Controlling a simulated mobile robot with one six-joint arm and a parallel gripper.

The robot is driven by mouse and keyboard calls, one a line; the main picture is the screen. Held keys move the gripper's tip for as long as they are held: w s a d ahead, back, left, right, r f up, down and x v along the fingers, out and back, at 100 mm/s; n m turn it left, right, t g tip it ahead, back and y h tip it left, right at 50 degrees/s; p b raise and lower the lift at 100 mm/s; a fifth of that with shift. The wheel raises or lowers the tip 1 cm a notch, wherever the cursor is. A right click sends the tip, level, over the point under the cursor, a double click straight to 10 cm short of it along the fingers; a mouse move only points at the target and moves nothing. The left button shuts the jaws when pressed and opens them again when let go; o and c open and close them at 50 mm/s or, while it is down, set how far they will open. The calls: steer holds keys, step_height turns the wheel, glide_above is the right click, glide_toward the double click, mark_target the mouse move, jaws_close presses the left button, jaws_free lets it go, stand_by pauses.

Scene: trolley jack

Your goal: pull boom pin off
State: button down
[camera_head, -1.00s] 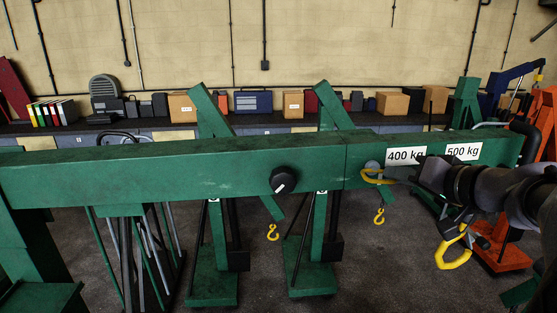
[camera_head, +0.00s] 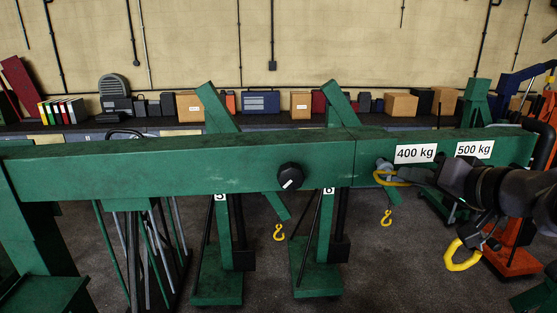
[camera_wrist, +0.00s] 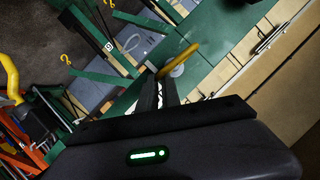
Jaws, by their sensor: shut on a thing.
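The green boom (camera_head: 220,164) runs across the head view, with the 400 kg label (camera_head: 415,153) and 500 kg label (camera_head: 474,148) on its right section. The boom pin's yellow handle (camera_head: 392,178) and grey end (camera_head: 384,163) show at the boom's side, just left of the 400 kg label. My gripper (camera_head: 418,176) comes from the right and is shut on the yellow handle. In the wrist view the yellow handle (camera_wrist: 180,57) stands at the gripper's tips, with the grey end beside the green boom. How deep the pin sits in the boom is hidden.
A black knob (camera_head: 290,176) sticks out of the boom's middle. A yellow hook (camera_head: 462,255) hangs below my wrist. Green stands with smaller hooks stand behind the boom. A workbench with boxes (camera_head: 400,105) lines the back wall. An orange frame (camera_head: 512,258) stands at right.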

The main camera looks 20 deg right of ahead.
steer(key=s+a+b, duration=0.2)
steer(key=s+b, duration=0.3)
steer(key=s, duration=0.5)
steer(key=shift+s+a, duration=0.2)
steer(key=shift+a, duration=0.05)
stand_by(0.5)
steer(key=s+r, duration=0.2)
steer(key=s, duration=0.1)
steer(key=shift+a+r+b, duration=0.1)
steer(key=shift+a+b, duration=0.25)
steer(key=shift+b, duration=0.05)
